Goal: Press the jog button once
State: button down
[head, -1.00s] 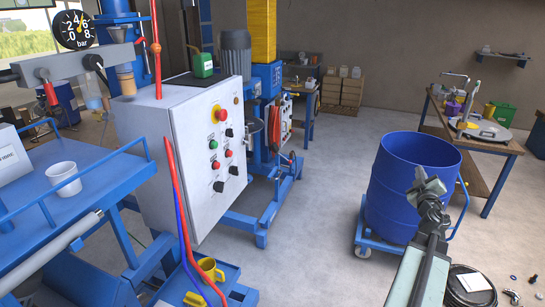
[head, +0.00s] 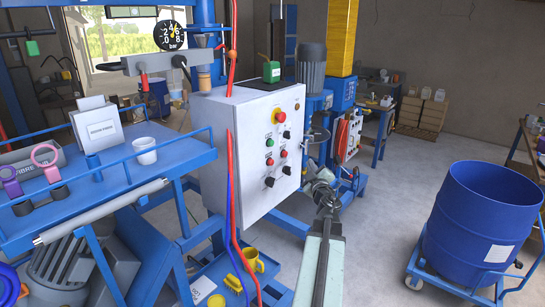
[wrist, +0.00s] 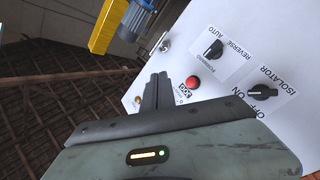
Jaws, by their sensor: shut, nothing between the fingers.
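The grey control cabinet (head: 262,150) stands mid-picture in the head view. Its front has a large red mushroom button (head: 280,117), a green button (head: 269,142), red buttons (head: 283,153) and black knobs (head: 285,170). Their labels are too small to read there. My gripper (head: 322,183) is shut and empty, in front of the panel's right side. Its fingers also show in the wrist view (wrist: 157,90).
A knob marked reverse and auto (wrist: 213,49) and an isolator knob (wrist: 262,92) stick out beside the red button. Red and blue hoses (head: 233,190) hang at the cabinet's left edge. A blue drum (head: 480,215) stands right on a dolly, with open floor between.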

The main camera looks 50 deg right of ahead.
aim_at(285, 154)
jog(key=w, duration=0.8)
jog(key=shift+d, duration=0.25)
jog(key=shift+w, duration=0.1)
dwell(2.0)
jog(key=shift+w, duration=0.35)
jog(key=shift+w, duration=0.5)
dwell(0.6)
dwell(0.3)
jog(key=shift+s, duration=0.9)
